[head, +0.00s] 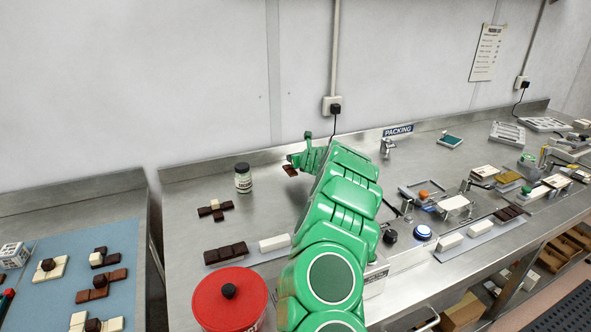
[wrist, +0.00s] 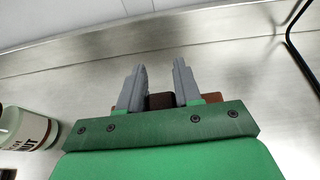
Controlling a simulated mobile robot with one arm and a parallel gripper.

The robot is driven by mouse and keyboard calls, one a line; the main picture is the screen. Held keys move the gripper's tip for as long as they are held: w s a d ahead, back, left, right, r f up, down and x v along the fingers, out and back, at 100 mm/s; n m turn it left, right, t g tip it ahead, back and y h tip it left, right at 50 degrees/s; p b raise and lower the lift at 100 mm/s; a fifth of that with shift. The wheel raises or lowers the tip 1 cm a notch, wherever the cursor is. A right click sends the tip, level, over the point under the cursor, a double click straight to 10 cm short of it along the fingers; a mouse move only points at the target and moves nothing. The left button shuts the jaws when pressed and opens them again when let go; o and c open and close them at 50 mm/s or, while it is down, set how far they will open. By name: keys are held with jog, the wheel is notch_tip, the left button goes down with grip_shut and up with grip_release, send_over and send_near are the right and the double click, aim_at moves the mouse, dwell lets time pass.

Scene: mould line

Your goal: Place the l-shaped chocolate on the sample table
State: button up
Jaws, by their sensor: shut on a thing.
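My gripper (head: 294,160) is over the back of the steel counter, left of the PACKING sign. It is shut on a brown chocolate (head: 290,170), which shows below the fingers. In the wrist view a dark part of the chocolate (wrist: 160,101) is between the two grey fingers, and redder brown parts stick out on both sides. My gripper hides most of it, so I cannot tell its full shape. A separate table with a blue mat (head: 62,256) stands at the left, with several chocolate pieces on it. No label shows which table is the sample table.
A jar (head: 243,178) stands left of my gripper. A small chocolate piece (head: 215,209), a dark bar (head: 226,253) and a white bar (head: 274,243) lie nearer. A red lidded pot (head: 230,299) is in front. A gap separates the left table from the counter. Packing fixtures fill the right.

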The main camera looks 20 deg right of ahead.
jog(key=shift+f, duration=2.2)
jog(key=shift+f, duration=0.2)
jog(key=o, duration=1.1)
jog(key=shift+v, duration=1.55)
jog(key=shift+s+a+r, duration=0.15)
jog(key=shift+s+r, duration=0.05)
jog(key=shift+s, duration=0.25)
jog(key=shift+s+a+r, duration=0.15)
jog(key=shift+s+a, duration=0.05)
jog(key=shift+s, duration=0.2)
jog(key=shift+v, duration=1.2)
jog(key=shift+s, duration=0.15)
